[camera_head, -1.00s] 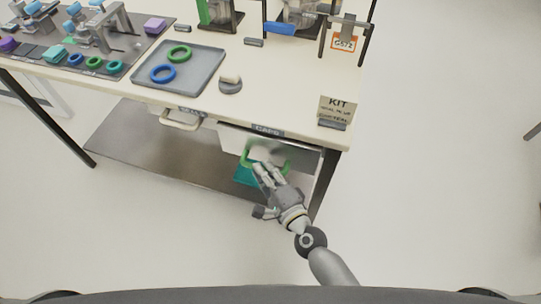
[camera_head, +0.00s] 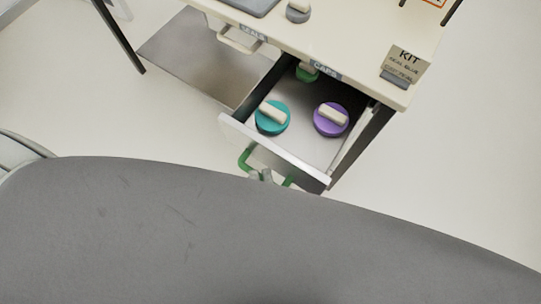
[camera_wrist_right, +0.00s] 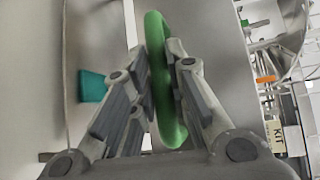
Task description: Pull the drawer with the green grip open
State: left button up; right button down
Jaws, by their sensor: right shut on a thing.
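The drawer (camera_head: 275,150) with the green grip (camera_head: 246,158) stands open below the right part of the table, under a label that reads CAPS. Inside it lie a teal cap (camera_head: 272,122), a purple cap (camera_head: 326,124) and, at the back, a green cap (camera_head: 306,75), each with a pale handle. My right gripper (camera_head: 263,177) is at the grip, mostly hidden behind my own grey body. In the right wrist view its fingers are closed around the green grip (camera_wrist_right: 163,85). My left gripper is not in view.
A second drawer with a pale handle (camera_head: 238,41) is shut to the left. A KIT card (camera_head: 405,65) stands on the table (camera_head: 345,55) near its right corner. A metal shelf (camera_head: 195,60) lies low under the table. Floor to the right is clear.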

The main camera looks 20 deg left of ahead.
jog(key=shift+s+a, duration=0.1)
jog(key=shift+s, duration=0.35)
jog(key=c, duration=1.4)
grip_release()
